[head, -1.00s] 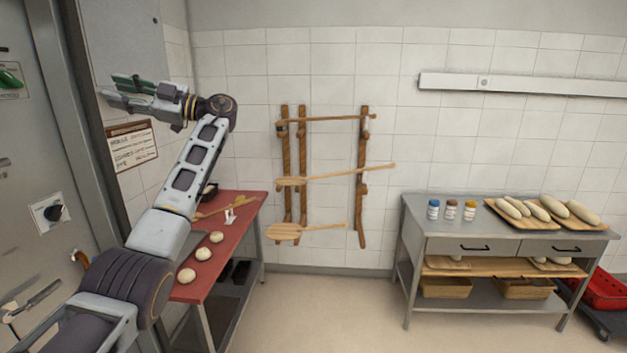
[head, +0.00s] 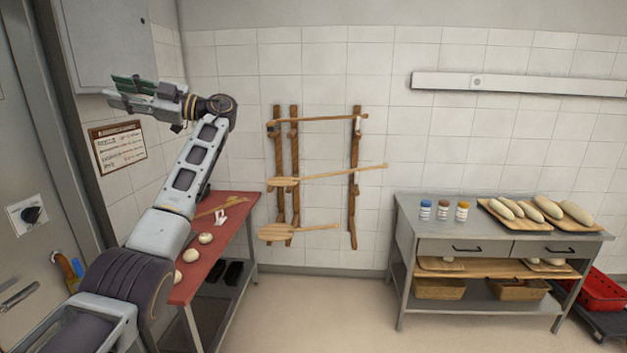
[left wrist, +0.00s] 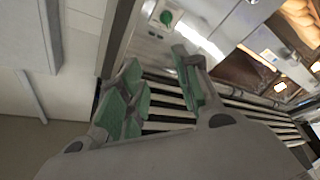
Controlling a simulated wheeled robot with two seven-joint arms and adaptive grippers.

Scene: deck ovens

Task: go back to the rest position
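My left gripper (head: 132,94) is raised at the upper left of the head view, in front of the wall and a grey cabinet. In the left wrist view its green-padded fingers (left wrist: 160,95) stand apart with nothing between them. The fingers point toward the steel oven front (left wrist: 215,32), which lies beyond them. My left arm reaches up from the lower left corner, bent at the wrist. My right gripper shows in neither view.
A red-topped table (head: 222,238) with dough balls stands behind my left arm. Wooden peels (head: 325,177) hang on a wall rack. A steel table (head: 410,231) with jars and loaves stands at the right, near a red crate (head: 601,293). The floor between the tables is clear.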

